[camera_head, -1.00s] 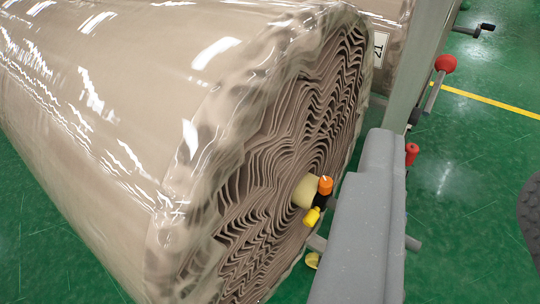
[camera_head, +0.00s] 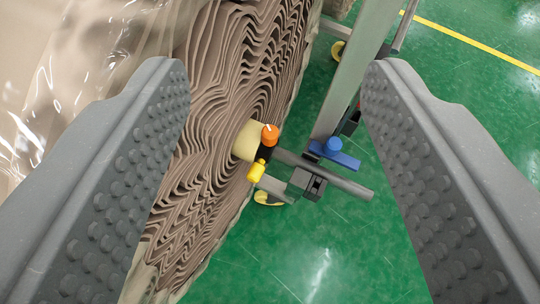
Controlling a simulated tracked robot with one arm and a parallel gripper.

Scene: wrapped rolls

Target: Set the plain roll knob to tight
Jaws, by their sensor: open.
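A plain brown roll (camera_head: 205,170) in clear wrap fills the left and middle of the view, its layered end facing right. At its centre is a cream core (camera_head: 244,143). An orange knob (camera_head: 270,136) with a pale mark on top sits beside the core on a black mount, with a yellow knob (camera_head: 257,170) just below it. My gripper (camera_head: 275,75) is open, with one studded grey finger on each side of the view. The knobs show between the fingers, beyond the tips, and nothing is held. I cannot read any setting label.
A grey post (camera_head: 360,65) stands right of the core.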

